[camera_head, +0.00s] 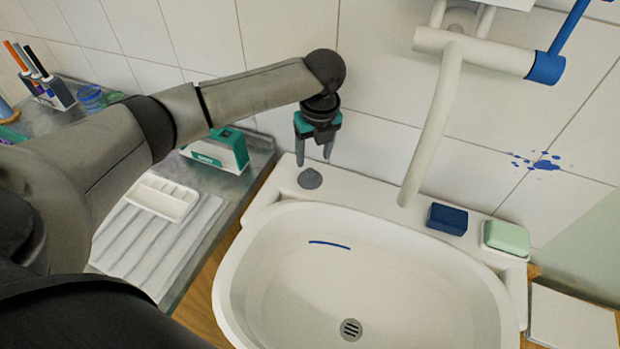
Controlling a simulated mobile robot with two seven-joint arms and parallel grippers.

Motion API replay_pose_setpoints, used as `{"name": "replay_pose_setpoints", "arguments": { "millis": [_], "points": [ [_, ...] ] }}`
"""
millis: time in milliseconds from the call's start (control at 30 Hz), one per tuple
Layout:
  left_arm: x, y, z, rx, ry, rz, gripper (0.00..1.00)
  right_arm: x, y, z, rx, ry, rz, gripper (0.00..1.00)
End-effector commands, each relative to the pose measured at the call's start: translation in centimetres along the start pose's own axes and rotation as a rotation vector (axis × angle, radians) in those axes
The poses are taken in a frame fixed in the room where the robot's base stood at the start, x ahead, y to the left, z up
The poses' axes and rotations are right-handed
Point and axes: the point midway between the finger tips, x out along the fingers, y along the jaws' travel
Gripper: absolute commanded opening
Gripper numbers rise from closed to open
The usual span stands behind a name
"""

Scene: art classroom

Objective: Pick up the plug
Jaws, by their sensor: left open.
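The plug (310,179) is a small grey cone-shaped stopper on the back left ledge of the white sink (228,275). My left gripper (314,160) points down right above the plug. Its two grey fingers are apart, one on each side, with the tips a little above or near the top of the plug. I cannot tell whether they touch it. My right gripper is not in view.
A white tap (436,125) rises behind the sink. A dark blue block (446,219) and a green soap in a dish (506,237) sit on the right ledge. The drain (350,329) is in the basin. A green-and-white box (222,150) and a white palette (161,197) stand at left.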

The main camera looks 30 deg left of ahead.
Motion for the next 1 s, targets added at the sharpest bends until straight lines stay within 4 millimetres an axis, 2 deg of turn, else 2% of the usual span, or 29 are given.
{"name": "replay_pose_setpoints", "arguments": {
  "millis": [300,433,633,1000],
  "points": [
    [4.5,0.6,-0.1,-0.001,0.000,0.002,0.62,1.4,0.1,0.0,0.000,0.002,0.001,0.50],
    [5.2,0.6,-0.1,0.000,-0.001,0.001,0.62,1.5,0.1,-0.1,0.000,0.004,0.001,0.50],
    [5.1,0.6,-0.1,0.000,-0.001,0.001,0.62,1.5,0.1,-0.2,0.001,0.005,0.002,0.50],
    [5.1,0.6,-0.1,0.000,-0.001,0.001,0.22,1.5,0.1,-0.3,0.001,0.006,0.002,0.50]
  ]
}}
